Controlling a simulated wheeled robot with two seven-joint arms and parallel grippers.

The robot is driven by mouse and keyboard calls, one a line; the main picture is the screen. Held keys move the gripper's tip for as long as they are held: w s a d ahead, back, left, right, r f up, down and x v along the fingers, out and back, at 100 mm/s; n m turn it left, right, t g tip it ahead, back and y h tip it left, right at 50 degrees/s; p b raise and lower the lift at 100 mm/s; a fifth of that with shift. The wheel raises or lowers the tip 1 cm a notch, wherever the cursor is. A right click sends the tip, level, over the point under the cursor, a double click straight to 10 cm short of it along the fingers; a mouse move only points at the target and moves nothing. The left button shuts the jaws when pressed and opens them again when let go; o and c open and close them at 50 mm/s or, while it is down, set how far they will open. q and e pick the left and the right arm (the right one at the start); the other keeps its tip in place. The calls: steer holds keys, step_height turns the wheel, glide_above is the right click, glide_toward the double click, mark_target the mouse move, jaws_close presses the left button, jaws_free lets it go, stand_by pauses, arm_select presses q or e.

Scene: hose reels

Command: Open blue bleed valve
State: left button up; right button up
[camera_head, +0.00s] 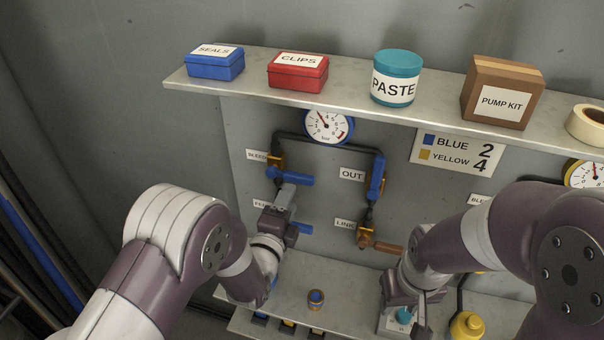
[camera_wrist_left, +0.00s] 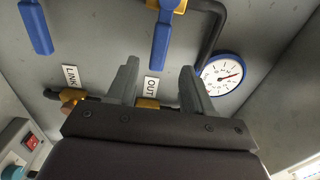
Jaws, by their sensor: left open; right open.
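The blue bleed valve (camera_head: 293,180) is on the left of the wall panel, beside its BLEED label. Its handle lies horizontal, pointing right from a brass body. In the left wrist view the bleed handle (camera_wrist_left: 165,40) shows ahead of the fingers, roughly in line with the gap between them. My left gripper (camera_head: 285,198) is open just below the handle in the head view and partly hides the lower valve; I cannot tell whether it touches the handle. My right gripper (camera_head: 408,308) is open low on the right.
A lower blue handle (camera_head: 303,228), the upright OUT handle (camera_head: 377,175) and the orange LINK handle (camera_head: 388,247) are close by. A blue-rimmed gauge (camera_head: 328,126) is above. A shelf (camera_head: 350,101) with boxes and a paste jar (camera_head: 396,78) juts out overhead.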

mark_target(297, 180)
arm_select(q)
steer(key=p+x, duration=0.1)
steer(key=x, duration=0.7)
steer(key=shift+a+p, duration=0.1)
steer(key=shift+p, duration=0.2)
steer(key=shift+w+f, duration=0.15)
steer(key=shift+w, duration=0.2)
jaws_close()
